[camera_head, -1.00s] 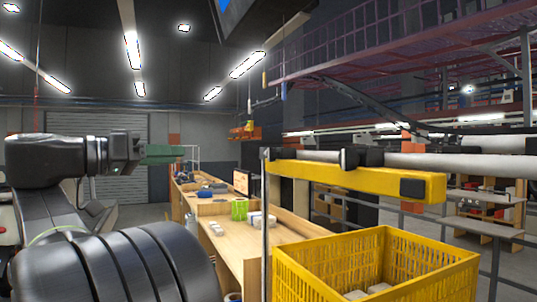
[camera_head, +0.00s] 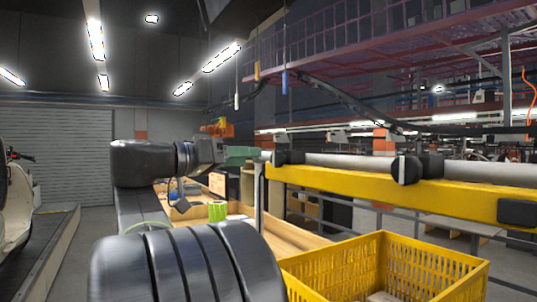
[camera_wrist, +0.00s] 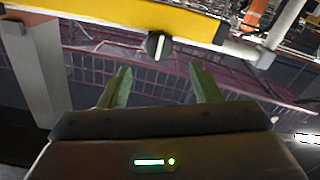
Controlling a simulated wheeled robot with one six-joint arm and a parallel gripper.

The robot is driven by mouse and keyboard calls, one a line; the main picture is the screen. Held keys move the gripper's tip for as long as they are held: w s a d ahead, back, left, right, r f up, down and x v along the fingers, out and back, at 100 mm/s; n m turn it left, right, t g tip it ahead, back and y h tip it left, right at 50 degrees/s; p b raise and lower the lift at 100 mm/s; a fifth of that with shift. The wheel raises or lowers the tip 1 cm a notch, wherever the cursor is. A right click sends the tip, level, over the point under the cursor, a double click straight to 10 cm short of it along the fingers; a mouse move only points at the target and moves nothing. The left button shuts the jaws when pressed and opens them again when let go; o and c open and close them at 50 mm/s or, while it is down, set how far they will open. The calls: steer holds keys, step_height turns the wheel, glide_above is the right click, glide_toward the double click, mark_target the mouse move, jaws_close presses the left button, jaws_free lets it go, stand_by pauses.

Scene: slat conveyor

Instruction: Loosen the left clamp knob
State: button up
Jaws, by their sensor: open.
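A yellow beam (camera_head: 400,192) carries a grey tube (camera_head: 480,172) with two black clamps. The left clamp (camera_head: 288,157) is near the beam's left end. The right clamp (camera_head: 415,168) is farther along. My gripper (camera_head: 253,152) has green fingers and is just left of the left clamp in the head view. In the wrist view the open, empty fingers (camera_wrist: 160,70) point toward a black clamp knob (camera_wrist: 158,46) with a pale stripe. The knob lies just past the fingertips, roughly centred between them, with no visible contact. Which clamp this knob belongs to is hard to tell from the wrist view.
A yellow crate (camera_head: 440,260) stands below the beam at right. A thin upright post (camera_head: 259,195) stands at the beam's left end. A wooden bench (camera_head: 282,238) with a green container (camera_head: 217,211) is behind. A black block (camera_head: 517,212) is on the beam's right part.

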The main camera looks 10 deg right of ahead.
mark_target(274, 157)
steer(key=p+x, duration=0.1)
steer(key=x, duration=0.5)
steer(key=shift+w+d, duration=0.1)
steer(key=shift+d, duration=0.3)
steer(key=c, duration=1)
